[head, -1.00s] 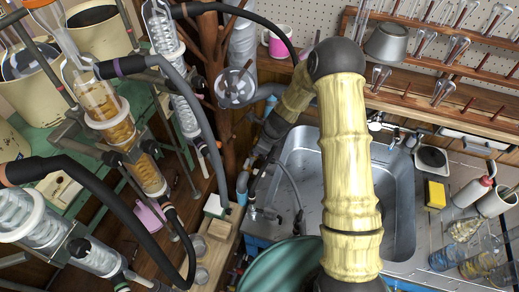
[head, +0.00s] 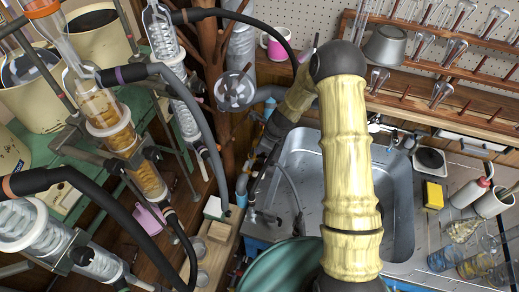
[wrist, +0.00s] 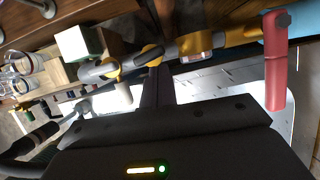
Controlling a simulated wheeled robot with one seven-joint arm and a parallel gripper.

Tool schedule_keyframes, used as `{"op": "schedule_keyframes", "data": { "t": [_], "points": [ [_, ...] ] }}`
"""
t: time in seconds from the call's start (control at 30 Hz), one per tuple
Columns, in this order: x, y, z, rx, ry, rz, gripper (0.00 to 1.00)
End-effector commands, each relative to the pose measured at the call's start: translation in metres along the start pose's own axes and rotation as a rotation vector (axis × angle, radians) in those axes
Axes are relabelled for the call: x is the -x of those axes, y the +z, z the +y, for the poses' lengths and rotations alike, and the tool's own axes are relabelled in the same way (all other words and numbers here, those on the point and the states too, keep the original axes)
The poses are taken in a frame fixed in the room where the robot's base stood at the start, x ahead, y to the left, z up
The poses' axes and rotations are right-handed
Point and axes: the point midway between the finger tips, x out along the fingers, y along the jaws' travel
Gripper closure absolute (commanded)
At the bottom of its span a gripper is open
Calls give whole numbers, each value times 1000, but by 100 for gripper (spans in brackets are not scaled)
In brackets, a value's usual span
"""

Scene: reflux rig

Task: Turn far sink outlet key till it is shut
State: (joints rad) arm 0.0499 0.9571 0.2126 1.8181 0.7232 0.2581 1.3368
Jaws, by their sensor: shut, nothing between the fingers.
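The steel sink (head: 300,150) lies behind my arm in the head view. Small metal outlet fittings (head: 262,217) sit at its left front corner; I cannot tell which key is the far one there. In the wrist view, grey fittings with yellow collars (wrist: 100,70) run across the middle, and a red lever-like bar (wrist: 276,75) stands at the right. My gripper (wrist: 155,75) shows as dark fingers shut together, close to the yellow-collared fittings. Contact with them cannot be told. In the head view my gripper is small and partly hidden among the hoses.
Glass columns and thick black hoses (head: 190,95) crowd the left. A green basin (head: 275,265) stands in front of the sink. A white-topped block (head: 216,207) sits on a wooden ledge. A yellow sponge (head: 434,195) and bottles stand at the right.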

Motion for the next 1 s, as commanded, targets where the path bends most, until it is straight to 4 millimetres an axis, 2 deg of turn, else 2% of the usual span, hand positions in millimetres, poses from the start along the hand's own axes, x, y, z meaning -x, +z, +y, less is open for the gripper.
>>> {"op": "schedule_keyframes", "data": {
  "t": [0.13, 0.63, 0.8, 1.0],
  "points": [
    [8, -27, 0, -4, 7, 7, 100],
    [94, -29, -2, -2, 8, 10, 100],
    [107, -29, -2, -3, 10, 11, 100],
    [108, -30, -2, -4, 11, 11, 100]
  ]
}}
